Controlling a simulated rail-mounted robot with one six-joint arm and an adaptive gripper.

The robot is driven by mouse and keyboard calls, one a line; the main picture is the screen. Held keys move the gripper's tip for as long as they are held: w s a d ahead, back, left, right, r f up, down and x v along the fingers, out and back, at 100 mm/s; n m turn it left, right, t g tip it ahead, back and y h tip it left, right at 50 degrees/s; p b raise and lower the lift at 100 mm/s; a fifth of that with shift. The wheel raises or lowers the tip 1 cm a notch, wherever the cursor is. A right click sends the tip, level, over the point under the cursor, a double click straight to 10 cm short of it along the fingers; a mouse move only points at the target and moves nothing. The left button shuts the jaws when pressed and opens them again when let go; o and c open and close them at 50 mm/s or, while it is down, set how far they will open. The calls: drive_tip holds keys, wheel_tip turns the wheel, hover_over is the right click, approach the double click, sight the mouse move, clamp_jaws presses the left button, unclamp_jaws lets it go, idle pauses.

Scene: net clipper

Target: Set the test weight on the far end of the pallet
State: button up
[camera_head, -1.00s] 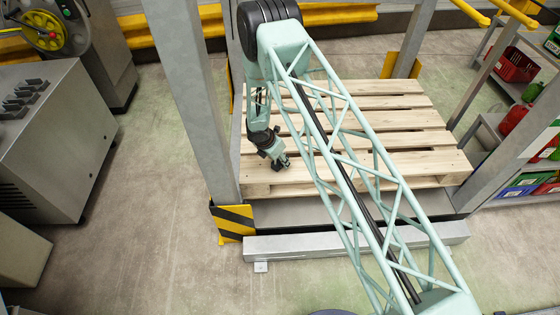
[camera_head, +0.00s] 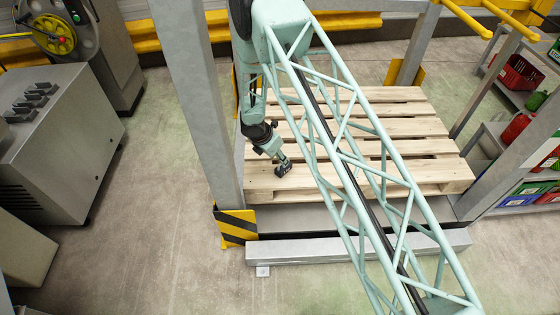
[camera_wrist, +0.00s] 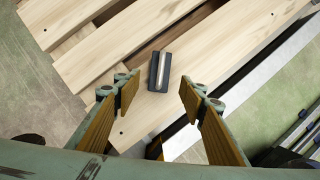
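The wooden pallet (camera_head: 400,128) lies on a grey platform behind a post; my arm crosses in front of it. It also fills the upper part of the wrist view (camera_wrist: 200,50). In the wrist view, a small dark block with a pale strip along it (camera_wrist: 160,71), which looks like the test weight, rests on a plank near the pallet's edge. My gripper (camera_wrist: 158,88) is open, its two fingers apart, with the block beyond the tips and between them. In the head view my gripper (camera_head: 283,168) is low over the pallet's near left corner; the block cannot be told apart there.
A grey post (camera_head: 200,100) with a striped yellow-black guard (camera_head: 236,225) stands left of the pallet. A grey beam (camera_head: 350,247) runs along the front. Shelves with red, green and blue bins (camera_head: 525,190) stand at right. The pallet's far part looks bare.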

drive_tip(key=shift+v, duration=0.95)
idle(0.3)
